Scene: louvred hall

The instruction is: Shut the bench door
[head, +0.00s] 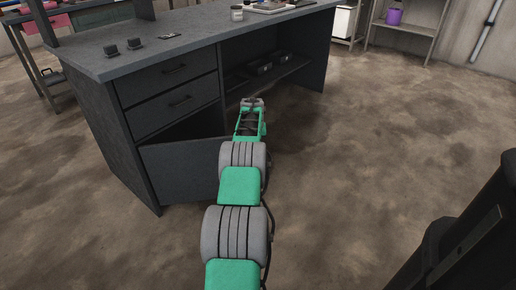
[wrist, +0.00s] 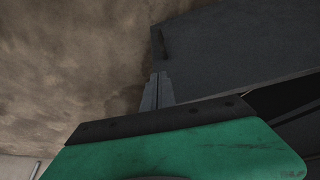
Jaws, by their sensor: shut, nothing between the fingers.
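The dark grey bench (head: 215,45) stands ahead with its lower left door (head: 178,170) partly open below two drawers. The door is swung outward, with a dark gap above its top edge; its right end is hidden behind my arm. In the wrist view the door (wrist: 235,60) is a dark panel at upper right, with a dark handle (wrist: 163,42) near its left edge. My gripper (head: 252,101) is shut and empty, beyond the door's right end in the head view. In the wrist view its fingertips (wrist: 159,75) overlap the door's edge near the handle; I cannot tell whether they touch.
An open shelf (head: 270,75) with dark items lies right of the drawers. A jar (head: 237,13) and small dark parts (head: 122,47) stand on the bench top. A rack with a purple bucket (head: 394,16) is at the back right. The floor (head: 370,130) right of the bench is clear.

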